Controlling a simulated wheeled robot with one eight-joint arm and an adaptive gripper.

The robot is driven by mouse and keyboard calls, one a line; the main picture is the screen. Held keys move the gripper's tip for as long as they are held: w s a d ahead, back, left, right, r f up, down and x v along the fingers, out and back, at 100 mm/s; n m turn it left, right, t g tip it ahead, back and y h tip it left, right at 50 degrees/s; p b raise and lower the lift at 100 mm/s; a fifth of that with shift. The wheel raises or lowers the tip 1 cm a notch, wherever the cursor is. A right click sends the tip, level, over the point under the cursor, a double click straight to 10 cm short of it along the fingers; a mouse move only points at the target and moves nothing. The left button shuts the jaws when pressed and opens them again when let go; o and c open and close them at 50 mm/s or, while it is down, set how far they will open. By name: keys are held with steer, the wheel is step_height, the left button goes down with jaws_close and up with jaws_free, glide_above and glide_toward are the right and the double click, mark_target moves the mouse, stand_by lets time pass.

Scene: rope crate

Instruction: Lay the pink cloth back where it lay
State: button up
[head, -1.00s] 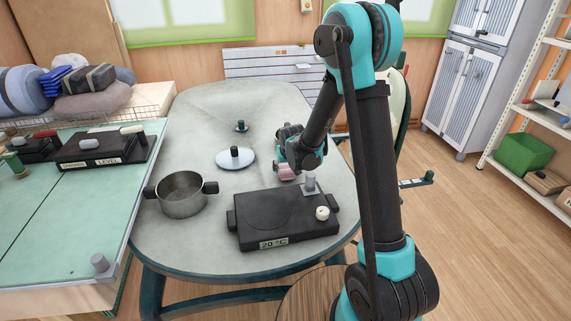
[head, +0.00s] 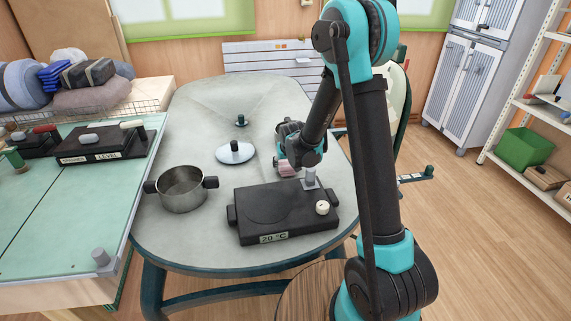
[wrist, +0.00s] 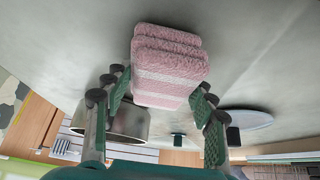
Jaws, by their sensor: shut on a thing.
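The pink cloth (head: 287,169) is a folded, fluffy block with a paler stripe. It is between the fingers of my gripper (head: 287,163), beyond the back right of the black hot plate on the grey table. In the wrist view the cloth (wrist: 168,68) sticks out past the fingers of my gripper (wrist: 155,105), which are shut on its two sides. The table top lies behind it. I cannot tell whether the cloth touches the table. My gripper hides part of the cloth in the head view.
The black hot plate (head: 262,228), marked 20 °C, has a grey post (head: 310,178) near the cloth. A metal pot (head: 182,197) stands at its left. A round lid (head: 235,155) and a small knobbed piece (head: 241,122) lie farther back. The grey table (head: 195,120) is clear around them.

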steer(key=shift+f, duration=0.25)
steer(key=o, duration=1.1)
steer(key=v, duration=1.2)
